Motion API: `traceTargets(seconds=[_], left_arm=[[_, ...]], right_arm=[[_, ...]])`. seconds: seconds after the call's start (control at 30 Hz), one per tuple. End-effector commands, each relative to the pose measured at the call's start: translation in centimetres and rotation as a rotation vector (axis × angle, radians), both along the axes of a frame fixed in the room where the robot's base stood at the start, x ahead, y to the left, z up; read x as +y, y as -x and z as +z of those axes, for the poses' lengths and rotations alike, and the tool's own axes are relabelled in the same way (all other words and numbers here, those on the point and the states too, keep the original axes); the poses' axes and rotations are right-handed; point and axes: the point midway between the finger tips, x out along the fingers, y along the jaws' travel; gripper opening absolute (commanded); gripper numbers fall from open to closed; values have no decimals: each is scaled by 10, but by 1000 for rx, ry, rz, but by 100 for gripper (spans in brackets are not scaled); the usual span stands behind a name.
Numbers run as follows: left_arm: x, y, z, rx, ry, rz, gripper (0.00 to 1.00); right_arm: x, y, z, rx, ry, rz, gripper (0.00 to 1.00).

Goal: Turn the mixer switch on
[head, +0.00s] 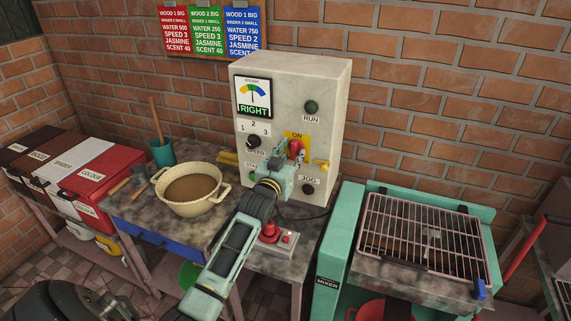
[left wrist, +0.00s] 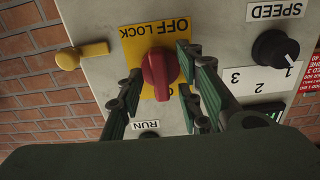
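The mixer switch appears to be a red rotary knob (head: 296,147) on a yellow plate (head: 301,136) marked ON, on the front of a pale control box (head: 336,107). In the left wrist view the red knob (left wrist: 160,74) shows upside down, with OFF LOCK on its yellow plate (left wrist: 158,31). My left gripper (head: 288,163) is at the knob, with its fingers open on either side of it. The left-hand finger in the wrist view is apart from the knob; the other is close, and I cannot tell if it touches. My right gripper is out of view.
The box also carries a speed dial (head: 254,142), a green RUN button (head: 311,107), a JOG button (head: 308,188) and a yellow lever (head: 321,164). A bowl of brown powder (head: 190,188) stands left of my arm. A teal machine with a wire grill (head: 424,235) is at right.

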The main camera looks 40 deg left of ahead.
Motion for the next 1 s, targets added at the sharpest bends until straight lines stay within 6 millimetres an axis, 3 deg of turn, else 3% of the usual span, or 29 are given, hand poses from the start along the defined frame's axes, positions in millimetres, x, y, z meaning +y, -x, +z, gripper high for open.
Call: traceTargets(seconds=[0.53,0.7,1.0], left_arm=[[-23,97,-2,3,0,0,33],[-26,109,-1,2,0,0,33],[-26,110,-1,2,-1,0,33]], right_arm=[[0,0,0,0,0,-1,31],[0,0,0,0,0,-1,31],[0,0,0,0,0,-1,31]])
